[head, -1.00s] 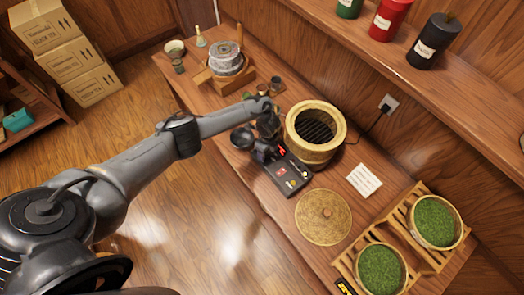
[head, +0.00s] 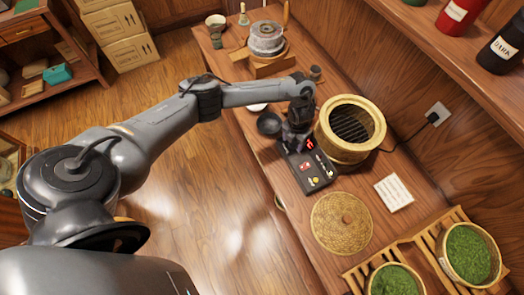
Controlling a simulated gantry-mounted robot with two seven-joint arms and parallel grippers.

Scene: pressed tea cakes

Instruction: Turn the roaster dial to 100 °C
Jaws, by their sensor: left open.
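The roaster (head: 350,128) is a round, pale basket-like drum with a dark grille inside, standing on the wooden table. Its dark control panel (head: 316,182) lies beside it, with a red lit display (head: 310,145) and several small controls. My left gripper (head: 291,145) points down at the far left end of the panel, open, with its fingers low over it. I cannot tell whether the fingers touch anything, and the display's digits are too small to read. My right gripper is not in view.
A dark bowl (head: 269,124) stands close left of the gripper. A round woven lid (head: 342,222) and a white card (head: 394,193) lie nearer. A stone mill (head: 266,40) stands at the back. Trays of green tea (head: 467,255) are at lower right.

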